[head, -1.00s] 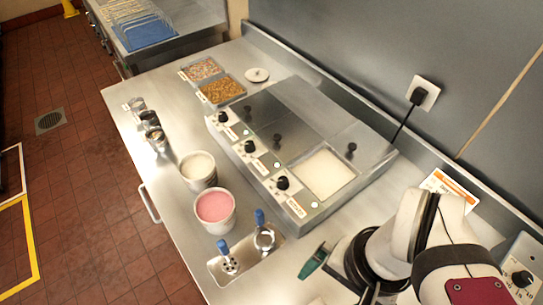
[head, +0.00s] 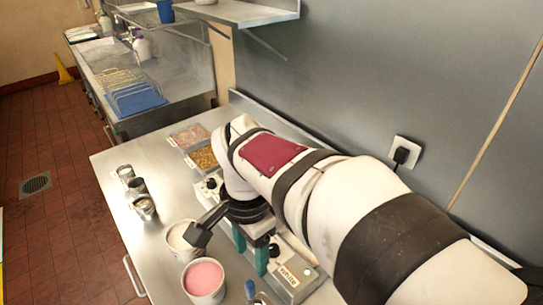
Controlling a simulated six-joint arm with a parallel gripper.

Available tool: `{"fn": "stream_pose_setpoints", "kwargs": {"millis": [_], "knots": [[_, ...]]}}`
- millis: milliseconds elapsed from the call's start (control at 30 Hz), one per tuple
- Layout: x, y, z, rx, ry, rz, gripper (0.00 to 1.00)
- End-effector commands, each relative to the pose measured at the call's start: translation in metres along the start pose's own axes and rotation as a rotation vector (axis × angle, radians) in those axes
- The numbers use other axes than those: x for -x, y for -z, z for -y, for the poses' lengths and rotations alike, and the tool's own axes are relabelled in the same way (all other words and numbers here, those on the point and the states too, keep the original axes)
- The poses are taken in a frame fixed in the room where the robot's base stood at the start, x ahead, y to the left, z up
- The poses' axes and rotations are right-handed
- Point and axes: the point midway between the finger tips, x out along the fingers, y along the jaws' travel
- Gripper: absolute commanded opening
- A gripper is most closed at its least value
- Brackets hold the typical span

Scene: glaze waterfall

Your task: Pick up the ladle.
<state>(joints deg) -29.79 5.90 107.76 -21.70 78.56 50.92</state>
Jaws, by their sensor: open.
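The ladle (head: 250,290) shows only in part at the bottom edge of the head view. I see its blue handle end, and its metal bowl is mostly cut off by the frame. My gripper (head: 251,250) is open and empty, with its two green fingers pointing down. In the picture the fingers are just above the ladle's handle, apart from it, between the pink tub and the warmer unit. How high they are over the counter I cannot tell.
A tub of pink glaze (head: 204,278) and a tub of cream glaze (head: 181,238) stand left of my gripper. Several small metal cups (head: 137,186) stand farther left. The warmer unit (head: 293,276) is partly hidden behind my arm. Topping trays (head: 203,158) lie at the back.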

Motion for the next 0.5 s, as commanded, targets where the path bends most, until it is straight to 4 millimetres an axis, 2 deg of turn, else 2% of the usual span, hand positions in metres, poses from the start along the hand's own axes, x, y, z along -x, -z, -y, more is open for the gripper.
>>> {"fn": "stream_pose_setpoints", "kwargs": {"millis": [33,100,300,400,500], "knots": [[-0.005,-0.004,0.011,-0.01,-0.004,-0.006,0.57],[-0.017,-0.006,0.015,-0.022,-0.006,-0.01,0.57],[-0.074,-0.005,0.013,-0.025,-0.006,-0.008,0.57],[-0.096,-0.004,0.014,-0.025,-0.004,-0.008,0.57],[-0.107,-0.004,0.013,-0.024,-0.002,-0.009,0.57]]}}
